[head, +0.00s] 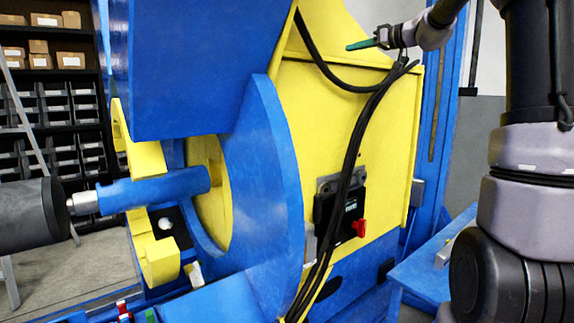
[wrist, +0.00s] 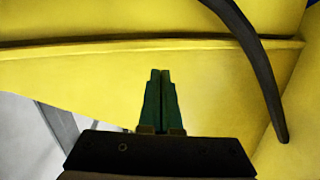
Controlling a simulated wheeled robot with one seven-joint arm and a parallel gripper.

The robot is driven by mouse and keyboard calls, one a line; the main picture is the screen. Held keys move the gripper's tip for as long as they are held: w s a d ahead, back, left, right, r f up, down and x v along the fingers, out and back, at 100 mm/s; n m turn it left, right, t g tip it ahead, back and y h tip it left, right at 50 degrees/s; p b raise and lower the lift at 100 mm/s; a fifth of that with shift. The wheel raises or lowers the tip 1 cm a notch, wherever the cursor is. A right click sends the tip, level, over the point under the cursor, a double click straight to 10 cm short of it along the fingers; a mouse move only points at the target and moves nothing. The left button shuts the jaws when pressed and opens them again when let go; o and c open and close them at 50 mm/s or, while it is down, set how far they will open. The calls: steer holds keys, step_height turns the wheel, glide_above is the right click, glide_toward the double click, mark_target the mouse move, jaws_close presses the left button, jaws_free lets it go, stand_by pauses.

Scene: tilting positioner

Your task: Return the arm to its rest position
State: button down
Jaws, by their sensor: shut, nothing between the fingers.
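My gripper (head: 362,44) is at the upper right of the head view, in front of the yellow housing of the positioner (head: 335,120). Its green fingers are together and empty. In the wrist view my gripper (wrist: 160,75) points at the yellow panel (wrist: 100,85), with the fingertips side by side. I cannot tell the exact gap between the fingertips and the panel. My arm runs from the gripper to the upper right and down the right side of the head view.
Black cables (head: 349,160) hang down the yellow housing close below my gripper; one cable (wrist: 255,60) crosses the wrist view at right. A black box with a red switch (head: 359,228) is on the housing. A blue frame (head: 270,180) stands left. Shelves (head: 60,100) are behind.

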steer(key=s+a+f+m+g+h, duration=0.2)
steer(key=s+a+f, duration=0.2)
steer(key=s, duration=0.6)
steer(key=s+d+f+m+g+h, duration=0.1)
steer(key=s+f+m+h, duration=0.1)
steer(key=s+f, duration=0.4)
steer(key=s+d+f+m+h, duration=0.2)
steer(key=s+f+m+h, duration=0.1)
steer(key=s, duration=0.9)
steer(key=s+d+f+m+g+h, duration=0.1)
steer(key=s+f+m+h, duration=0.1)
steer(key=s+f+m, duration=0.3)
steer(key=s+f, duration=0.3)
steer(key=s, duration=0.2)
steer(key=shift+d+f+g+h, duration=0.25)
steer(key=shift+f+g+h, duration=0.05)
steer(key=shift+f+h, duration=0.1)
steer(key=shift+s+a, duration=0.1)
